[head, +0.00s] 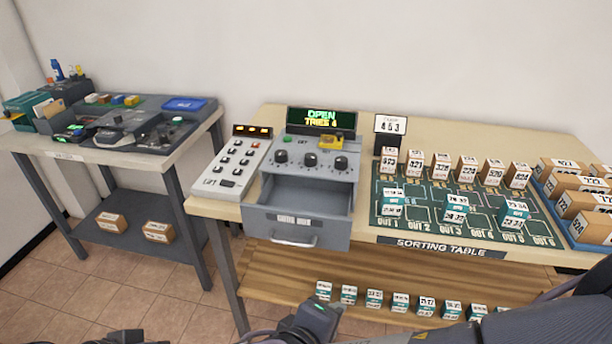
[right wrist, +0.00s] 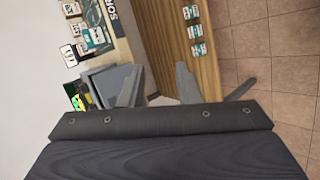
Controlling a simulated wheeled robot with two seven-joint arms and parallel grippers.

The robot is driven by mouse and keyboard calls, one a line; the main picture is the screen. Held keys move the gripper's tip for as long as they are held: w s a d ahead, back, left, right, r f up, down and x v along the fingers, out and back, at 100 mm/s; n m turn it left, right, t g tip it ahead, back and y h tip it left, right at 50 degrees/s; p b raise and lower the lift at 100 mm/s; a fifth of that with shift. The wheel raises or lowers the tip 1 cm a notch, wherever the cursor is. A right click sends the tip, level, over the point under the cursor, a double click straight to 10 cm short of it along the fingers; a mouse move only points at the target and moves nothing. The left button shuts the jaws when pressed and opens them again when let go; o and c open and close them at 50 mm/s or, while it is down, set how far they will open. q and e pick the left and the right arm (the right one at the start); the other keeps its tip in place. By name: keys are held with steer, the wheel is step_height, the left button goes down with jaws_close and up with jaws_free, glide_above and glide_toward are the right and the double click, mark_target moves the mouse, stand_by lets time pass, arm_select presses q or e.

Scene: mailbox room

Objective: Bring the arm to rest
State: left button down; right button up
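My right gripper (right wrist: 158,88) shows in the right wrist view with its two fingers spread apart and nothing between them. The sorting table with its open drawer lies beyond the fingers, and they look clear of it. In the head view, dark parts of my right arm (head: 450,335) cross the bottom edge, low in front of the table. A dark sliver of my left arm (head: 128,337) shows at the bottom left edge. The fingers of my left gripper are out of the picture.
The sorting table (head: 250,210) carries several parcels and a keypad (head: 234,163). Small boxes line its lower shelf (head: 280,290). A side table (head: 200,133) stands left. Tiled floor (head: 150,285) lies between.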

steer(key=s+d+r+m+g+y+p, duration=0.1)
steer(key=s+d+r+m+y+p, duration=0.1)
steer(key=d+m, duration=0.4)
steer(key=s+d+r+m+g+y+p, duration=0.2)
steer(key=d+r+m+y+p, duration=0.3)
steer(key=d, duration=0.5)
steer(key=s+m+y+p, duration=0.1)
steer(key=m+y, duration=0.1)
steer(key=shift+s+d+r+m+p, duration=0.2)
steer(key=shift+d+m+p, duration=0.1)
steer(key=shift+d+p, duration=0.1)
